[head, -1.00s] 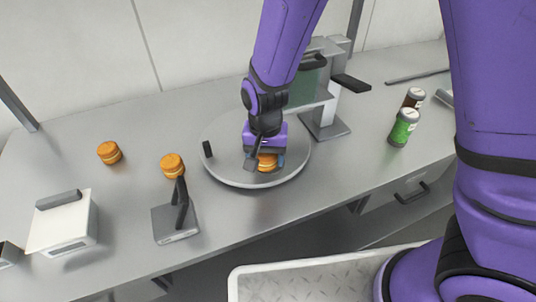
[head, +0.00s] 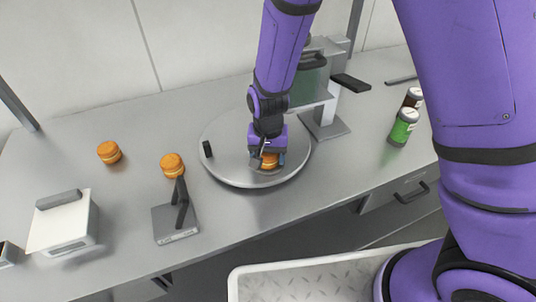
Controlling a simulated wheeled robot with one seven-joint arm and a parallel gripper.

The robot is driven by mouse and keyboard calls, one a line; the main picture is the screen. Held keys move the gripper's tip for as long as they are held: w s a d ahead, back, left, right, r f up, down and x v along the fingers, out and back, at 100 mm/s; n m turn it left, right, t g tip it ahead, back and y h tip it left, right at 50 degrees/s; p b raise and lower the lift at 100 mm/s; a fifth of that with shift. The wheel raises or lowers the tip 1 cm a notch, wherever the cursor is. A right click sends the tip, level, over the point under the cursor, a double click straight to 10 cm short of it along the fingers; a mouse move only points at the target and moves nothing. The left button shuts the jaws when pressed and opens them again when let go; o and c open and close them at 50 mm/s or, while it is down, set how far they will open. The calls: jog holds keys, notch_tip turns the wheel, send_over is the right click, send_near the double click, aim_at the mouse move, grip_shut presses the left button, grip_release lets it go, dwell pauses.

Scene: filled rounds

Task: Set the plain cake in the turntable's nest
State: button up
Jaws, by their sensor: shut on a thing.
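A small orange-brown layered cake (head: 269,160) is between the fingers of my gripper (head: 266,158), low over the round grey turntable (head: 222,160). My gripper is shut on this cake and comes down from above. The cake is partly hidden by the fingers, and I cannot tell whether it touches the turntable. The nest is not clearly visible; the gripper covers that part. Two similar round cakes stand on the counter to the left, one farther left (head: 109,152) and one nearer the turntable (head: 172,165).
A black-handled grey device (head: 176,221) and a white box (head: 64,223) stand at the front left. A grey press-like stand (head: 325,110) rises behind the turntable. A green-labelled jar (head: 403,127) and a dark jar (head: 413,97) are at right. A black peg (head: 207,149) stands at the turntable's left.

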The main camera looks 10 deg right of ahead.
jog(key=o, duration=0.7)
notch_tip(320, 180, up, 12)
jog(key=shift+r, duration=0.1)
dwell(0.4)
